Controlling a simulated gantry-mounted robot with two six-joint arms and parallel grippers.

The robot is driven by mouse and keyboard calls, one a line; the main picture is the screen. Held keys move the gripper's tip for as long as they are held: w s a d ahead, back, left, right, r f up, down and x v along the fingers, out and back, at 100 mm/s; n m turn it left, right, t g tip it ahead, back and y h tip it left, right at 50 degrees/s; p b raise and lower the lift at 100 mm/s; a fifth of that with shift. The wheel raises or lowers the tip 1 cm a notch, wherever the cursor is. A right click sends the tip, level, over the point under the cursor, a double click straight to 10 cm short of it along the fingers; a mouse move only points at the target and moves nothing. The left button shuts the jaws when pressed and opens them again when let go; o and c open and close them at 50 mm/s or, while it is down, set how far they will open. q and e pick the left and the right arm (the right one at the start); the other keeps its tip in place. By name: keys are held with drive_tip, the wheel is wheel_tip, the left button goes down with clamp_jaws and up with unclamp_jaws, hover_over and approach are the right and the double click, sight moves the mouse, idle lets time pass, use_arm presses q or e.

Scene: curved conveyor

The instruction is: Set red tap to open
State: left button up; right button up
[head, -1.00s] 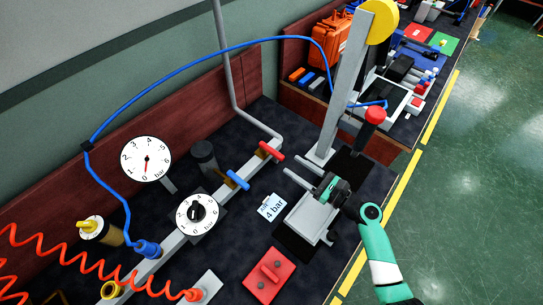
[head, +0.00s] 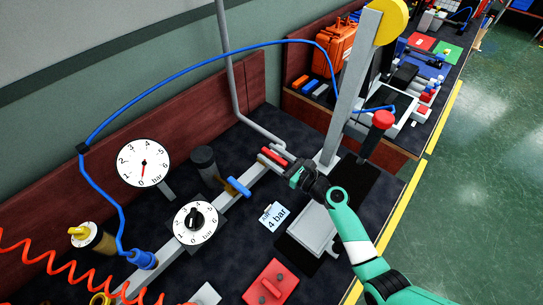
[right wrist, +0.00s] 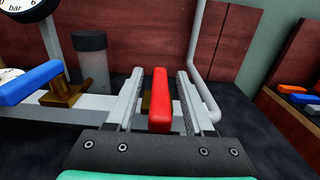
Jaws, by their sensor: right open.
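The red tap (head: 273,155) sits at the far end of the grey pipe bar, beside the wall pipe. In the right wrist view the red tap handle (right wrist: 159,100) lies between the two fingers and points along them. My right gripper (head: 277,153) is open around the handle, with a gap on both sides (right wrist: 157,98). The tap's base is mostly hidden behind the handle. My left gripper is not in view.
A blue tap (head: 238,187) stands on the same bar, left of the red one. A dark cylinder (head: 204,162), a gauge (head: 144,163) and a dial (head: 195,222) are nearby. A grey upright post (head: 350,90) rises close to my right gripper. A 4 bar card (head: 273,215) lies in front.

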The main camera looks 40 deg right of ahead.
clamp_jaws()
idle(1.4)
